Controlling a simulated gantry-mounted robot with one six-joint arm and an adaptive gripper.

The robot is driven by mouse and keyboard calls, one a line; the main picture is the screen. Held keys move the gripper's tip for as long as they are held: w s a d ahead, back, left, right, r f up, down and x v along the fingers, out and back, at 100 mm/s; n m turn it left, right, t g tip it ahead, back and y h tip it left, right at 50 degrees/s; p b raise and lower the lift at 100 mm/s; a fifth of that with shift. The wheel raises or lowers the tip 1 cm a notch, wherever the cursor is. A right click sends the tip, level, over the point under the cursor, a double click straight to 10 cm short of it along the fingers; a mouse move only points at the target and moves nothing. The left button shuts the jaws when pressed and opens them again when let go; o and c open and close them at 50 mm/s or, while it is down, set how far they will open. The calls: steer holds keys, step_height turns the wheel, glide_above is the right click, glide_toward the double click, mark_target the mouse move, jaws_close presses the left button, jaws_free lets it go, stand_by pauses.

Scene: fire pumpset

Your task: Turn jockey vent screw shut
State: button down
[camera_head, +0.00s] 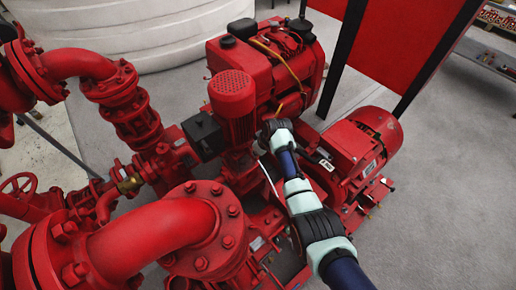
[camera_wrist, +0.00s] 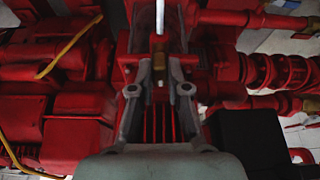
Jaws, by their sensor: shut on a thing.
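In the wrist view my gripper (camera_wrist: 159,78) reaches up from the bottom edge, its grey fingers drawn in around a small brass-coloured piece, which looks like the jockey vent screw (camera_wrist: 159,62). The screw sits between the fingertips at the picture's middle line. Its lower part and the exact contact are hidden by the fingers. A pale upright rod (camera_wrist: 160,16) shows just above it. In the head view my arm comes in from the lower right and ends beside the small red vertical motor (camera_head: 232,95). My gripper and the screw cannot be made out there.
Red flanged pipes (camera_head: 170,235) fill the left and front. A black box (camera_head: 203,135) stands left of the arm's end. The red engine (camera_head: 265,65) is behind it and a large red motor (camera_head: 370,145) is at the right. Clear grey floor (camera_head: 455,180) lies farther right.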

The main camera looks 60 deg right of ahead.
steer(key=m+p, duration=0.1)
steer(key=m+h+p, duration=0.1)
steer(key=m, duration=0.1)
steer(key=m+p, duration=0.1)
steer(key=shift+w+a+r+g, duration=0.15)
steer(key=shift+a+g, duration=0.1)
steer(key=shift+g, duration=0.15)
steer(key=m, duration=0.2)
steer(key=m+g+h, duration=0.1)
steer(key=m, duration=0.2)
steer(key=shift+w+a+f+h, duration=0.1)
steer(key=shift+w+f+h, duration=0.1)
steer(key=shift+h, duration=0.1)
steer(key=m+g+b, duration=0.1)
steer(key=m+b, duration=0.2)
steer(key=m+g+b, duration=0.1)
steer(key=m+b, duration=0.1)
steer(key=shift+w+f+g, duration=0.25)
steer(key=shift+w+g, duration=0.05)
steer(key=m+b, duration=0.2)
steer(key=b, duration=0.1)
steer(key=shift+w+m+g, duration=0.1)
steer(key=shift+m+g, duration=0.2)
steer(key=shift+g, duration=0.1)
steer(key=m+b, duration=0.2)
steer(key=b, duration=0.1)
steer(key=shift+r+g, duration=0.15)
steer(key=shift+g, duration=0.25)
steer(key=shift+r, duration=0.1)
